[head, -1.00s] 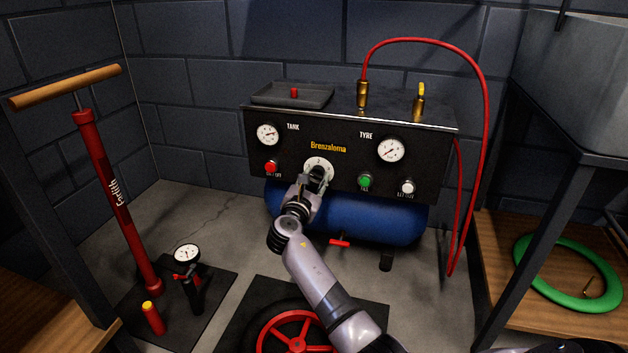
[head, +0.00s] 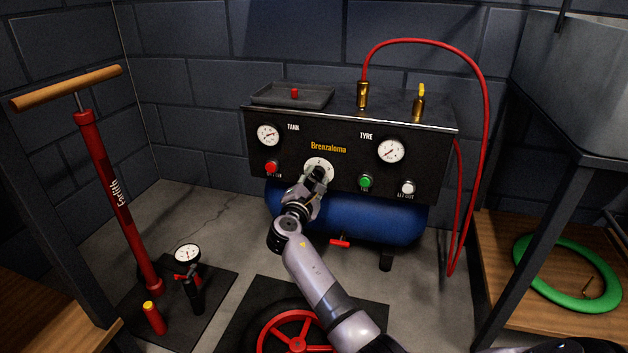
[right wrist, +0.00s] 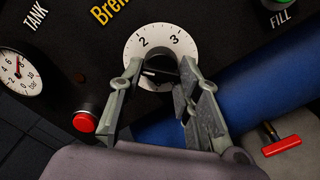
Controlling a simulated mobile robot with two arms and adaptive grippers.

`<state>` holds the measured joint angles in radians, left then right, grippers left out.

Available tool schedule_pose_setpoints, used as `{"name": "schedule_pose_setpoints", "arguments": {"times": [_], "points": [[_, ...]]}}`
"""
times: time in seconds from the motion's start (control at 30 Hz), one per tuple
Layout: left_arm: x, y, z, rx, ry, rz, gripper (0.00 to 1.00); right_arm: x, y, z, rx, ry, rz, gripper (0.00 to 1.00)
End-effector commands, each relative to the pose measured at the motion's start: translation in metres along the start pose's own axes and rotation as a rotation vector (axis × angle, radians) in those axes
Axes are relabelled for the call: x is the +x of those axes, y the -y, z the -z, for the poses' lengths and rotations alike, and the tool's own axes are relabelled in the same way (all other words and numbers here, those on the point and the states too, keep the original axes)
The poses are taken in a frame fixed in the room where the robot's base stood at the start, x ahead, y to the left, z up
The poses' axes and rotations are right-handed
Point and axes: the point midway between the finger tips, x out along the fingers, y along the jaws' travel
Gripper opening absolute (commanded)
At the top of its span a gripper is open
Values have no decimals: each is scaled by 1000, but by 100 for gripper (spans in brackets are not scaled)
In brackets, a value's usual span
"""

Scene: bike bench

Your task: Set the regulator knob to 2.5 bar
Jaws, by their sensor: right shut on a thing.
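The regulator knob (right wrist: 160,70) is black, with a pale mark, at the centre of a white dial ring (right wrist: 133,50) on the compressor's black panel (head: 352,130). The right wrist view shows the numbers 2 and 3 at the top of the ring. The pale mark lies to the left of the knob's middle, partly hidden; I cannot tell its exact reading. My right gripper (right wrist: 158,82) is shut on the knob, one finger on each side. In the head view the right gripper (head: 317,178) covers the knob and the lower part of the dial. My left gripper does not show.
A red button (head: 271,167) is left of the dial, and a green FILL button (head: 365,181) and a white button (head: 407,187) are right of it. The TANK gauge (head: 269,135) and TYRE gauge (head: 390,151) sit above. A blue tank (head: 395,222) lies below the panel.

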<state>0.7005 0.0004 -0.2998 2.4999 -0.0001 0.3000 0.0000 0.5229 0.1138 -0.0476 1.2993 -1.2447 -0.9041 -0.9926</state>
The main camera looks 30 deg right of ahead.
Motion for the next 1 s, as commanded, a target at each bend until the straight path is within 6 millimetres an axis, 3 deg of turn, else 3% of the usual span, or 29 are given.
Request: {"name": "schedule_pose_setpoints", "arguments": {"times": [1.0], "points": [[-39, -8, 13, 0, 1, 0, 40, -1, 1, 2, 959, 0, 3, 3]]}}
